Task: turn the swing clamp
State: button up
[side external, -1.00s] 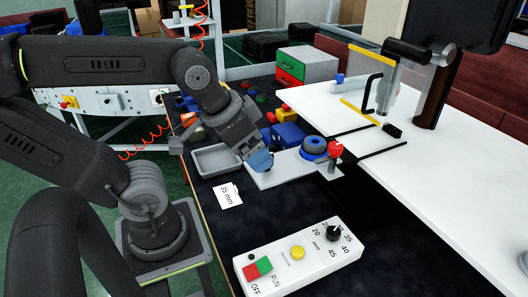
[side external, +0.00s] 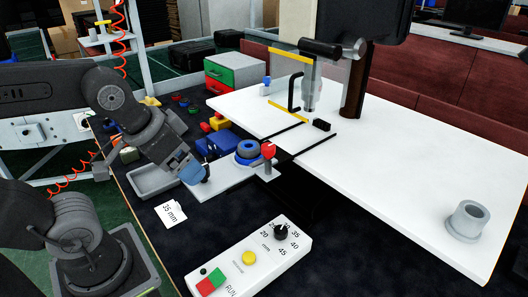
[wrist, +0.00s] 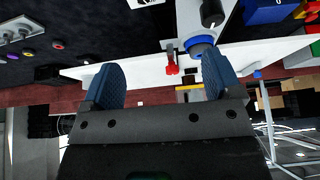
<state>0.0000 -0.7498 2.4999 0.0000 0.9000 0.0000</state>
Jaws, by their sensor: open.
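I take the swing clamp to be the red-knobbed post (side external: 268,151) at the right end of a white plate (side external: 227,176), but I cannot be sure. It stands beside a blue and dark ring (side external: 249,150). In the wrist view the red knob (wrist: 172,67) shows between my fingers, beyond the tips, with the blue ring (wrist: 201,46) to its right. My gripper (side external: 193,180) is low at the plate's left end, apart from the red knob. Its blue fingers (wrist: 160,62) are spread in the wrist view, with nothing held between them.
A grey tray (side external: 153,182) lies left of the plate, and blue blocks (side external: 218,142) stand behind it. A control box (side external: 250,257) and a 35 mm card (side external: 171,214) are in front. The white table (side external: 400,165) carries a frame and a grey ring (side external: 467,221).

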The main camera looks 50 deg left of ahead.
jog(key=shift+w+r, duration=0.15)
jog(key=shift+c, duration=0.7)
jog(key=w+r+n, duration=0.1)
jog(key=w+n, duration=0.1)
jog(key=w+r+n+g, duration=0.1)
jog(key=w+n, duration=0.1)
jog(key=w, duration=0.1)
jog(key=w+r+n+g, duration=0.1)
jog(key=w+n, duration=0.1)
jog(key=shift+w+a+r, duration=0.1)
jog(key=shift+w+r, duration=0.1)
jog(key=shift+w, duration=0.15)
jog(key=shift+c, duration=1.4)
jog(key=n+g, duration=0.4)
jog(key=n, duration=0.5)
send_over(268, 146)
jog(key=shift+s+f, duration=0.1)
jog(key=shift+f, duration=0.75)
jog(key=shift+w+f, duration=0.2)
jog(key=shift+f, duration=0.15)
notch_tip(268, 146, down, 7)
jog(key=shift+r, duration=0.2)
jog(key=c, duration=0.9)
